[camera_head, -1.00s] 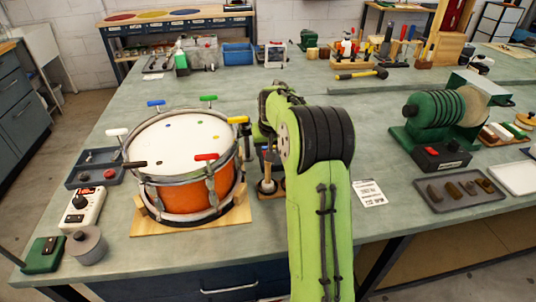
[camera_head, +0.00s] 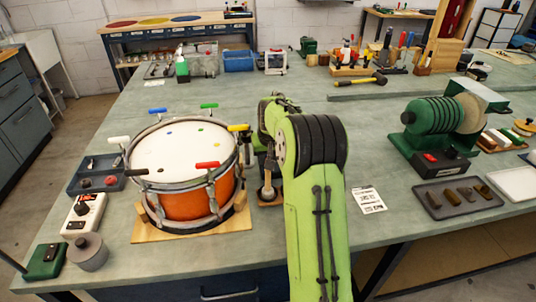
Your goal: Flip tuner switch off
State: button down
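The tuner (camera_head: 84,214) looks to be the pale box at the left front of the bench. It has a small red display near its far end, a dark round knob in the middle and a dark part near its front end; whether the switch is on or off is too small to tell. My green arm (camera_head: 315,215) reaches up the middle and bends away right of the drum (camera_head: 185,165). My gripper is hidden behind the arm, well to the right of the tuner.
A grey round-topped piece (camera_head: 88,251) and a green block (camera_head: 45,261) sit just in front of the tuner. A dark tray (camera_head: 75,186) lies behind it. The drum has coloured handles around its rim.

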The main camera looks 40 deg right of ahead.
jog(key=shift+w+d+r+g+y+p, duration=0.15)
jog(key=shift+g+p, duration=0.25)
jog(key=shift+p, duration=1.2)
jog(key=shift+w+a+r+g+y+p, duration=0.15)
jog(key=shift+r+g+y+p, duration=0.2)
jog(key=shift+p, duration=1.25)
jog(key=shift+w+d+f+g+p, duration=0.15)
jog(key=shift+f+g+p, duration=0.3)
jog(key=shift+p, duration=0.75)
jog(key=c, duration=0.9)
grip_release()
jog(key=r+p, duration=0.1)
jog(key=r, duration=0.4)
jog(key=s+r, duration=0.1)
jog(key=r, duration=0.4)
jog(key=s+a+r+p, duration=0.1)
jog(key=r, duration=0.4)
jog(key=shift+r+p, duration=0.3)
jog(key=shift+p, duration=0.05)
jog(key=shift+f, duration=0.1)
